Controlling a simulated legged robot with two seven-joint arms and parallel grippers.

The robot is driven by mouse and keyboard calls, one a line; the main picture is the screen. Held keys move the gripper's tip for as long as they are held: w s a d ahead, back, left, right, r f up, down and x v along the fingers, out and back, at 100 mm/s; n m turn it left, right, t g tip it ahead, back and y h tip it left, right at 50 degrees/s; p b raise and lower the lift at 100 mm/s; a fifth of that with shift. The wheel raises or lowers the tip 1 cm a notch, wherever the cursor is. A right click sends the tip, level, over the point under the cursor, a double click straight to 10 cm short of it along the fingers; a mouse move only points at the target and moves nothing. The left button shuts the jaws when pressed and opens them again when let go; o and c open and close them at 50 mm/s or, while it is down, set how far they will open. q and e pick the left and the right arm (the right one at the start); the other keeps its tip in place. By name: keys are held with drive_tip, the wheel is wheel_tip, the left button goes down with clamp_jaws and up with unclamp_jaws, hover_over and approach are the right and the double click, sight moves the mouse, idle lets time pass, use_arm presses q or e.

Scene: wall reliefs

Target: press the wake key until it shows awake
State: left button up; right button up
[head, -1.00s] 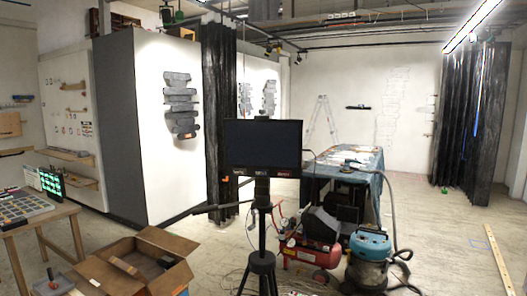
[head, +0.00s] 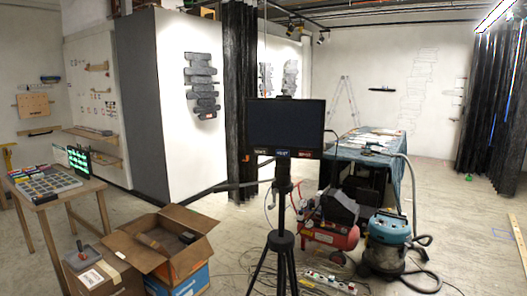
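A black monitor (head: 285,123) with a dark, blank screen stands on a black tripod (head: 282,240) in the middle of the head view. Along its lower edge sits a row of small labelled keys: a dark one on the left (head: 260,151), a blue one in the middle (head: 282,153) and a red one on the right (head: 304,155). Their lettering is too small to read, so I cannot tell which is the wake key. Neither of my grippers is in view.
A wooden table (head: 47,205) with a tray of coloured pieces and a green-lit screen (head: 78,160) stands left. An open cardboard box (head: 165,262) lies left of the tripod. A red compressor (head: 328,235), a vacuum (head: 386,245) and a power strip (head: 328,281) are right of it.

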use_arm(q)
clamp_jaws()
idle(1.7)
